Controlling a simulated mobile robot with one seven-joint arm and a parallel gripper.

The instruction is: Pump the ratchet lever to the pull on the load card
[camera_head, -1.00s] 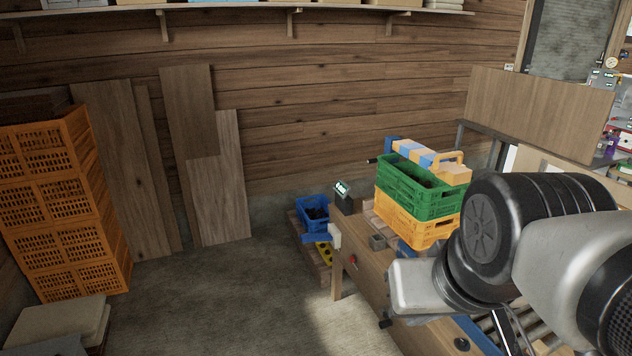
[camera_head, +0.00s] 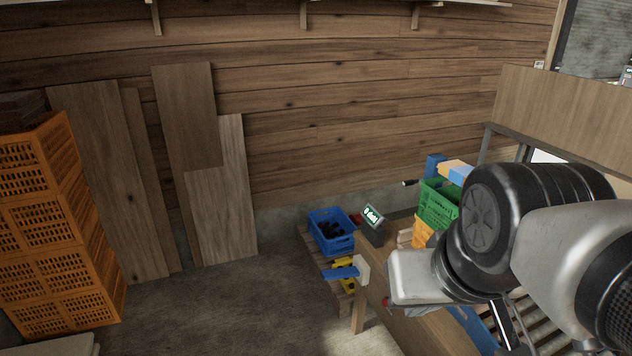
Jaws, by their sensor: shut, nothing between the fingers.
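A small lit display (camera_head: 373,216) stands at the far end of the wooden bench (camera_head: 427,326); it seems to read "0 daN". Behind the crates a blue upright part (camera_head: 434,166) has a dark handle-like bar (camera_head: 409,183) sticking out to its left; I cannot tell whether this is the ratchet lever. A flat blue bar (camera_head: 339,273) juts left from a pale block (camera_head: 362,271) at the bench end. No load card can be made out. My arm crosses the right side and hides much of the bench; my gripper's fingers do not show.
A blue crate (camera_head: 331,243) with dark contents stands left of the display. Orange crates (camera_head: 62,225) are stacked far left. The floor (camera_head: 220,310) between is clear.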

